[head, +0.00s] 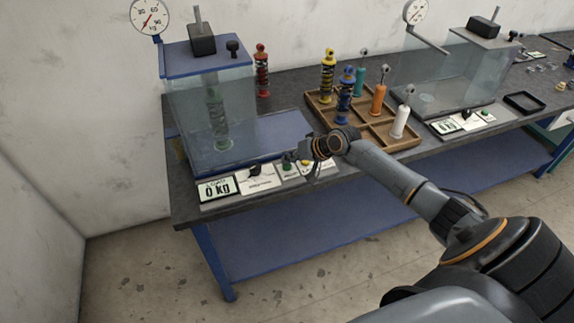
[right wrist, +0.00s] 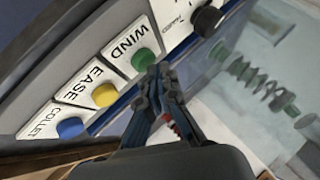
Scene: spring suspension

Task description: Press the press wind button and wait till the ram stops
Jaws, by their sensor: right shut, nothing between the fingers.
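The green WIND button (right wrist: 143,59) sits on a white labelled plate in the right wrist view. It also shows in the head view (head: 289,167) at the front of the left press. My right gripper (right wrist: 157,73) is shut and empty, its fingertips at the button's edge in the picture; I cannot tell whether they touch it. In the head view the right gripper (head: 291,157) is just over the button panel. The press (head: 180,110) has clear walls and a blue top; a green spring unit (head: 217,115) stands upright inside. My left gripper is not in view.
A yellow EASE button (right wrist: 105,94) and a blue COLLET button (right wrist: 70,128) lie beside WIND. A black knob (right wrist: 208,21) is on the other side. The display (head: 216,189) reads 0 kg. A wooden tray (head: 375,140) with several dampers stands to the right.

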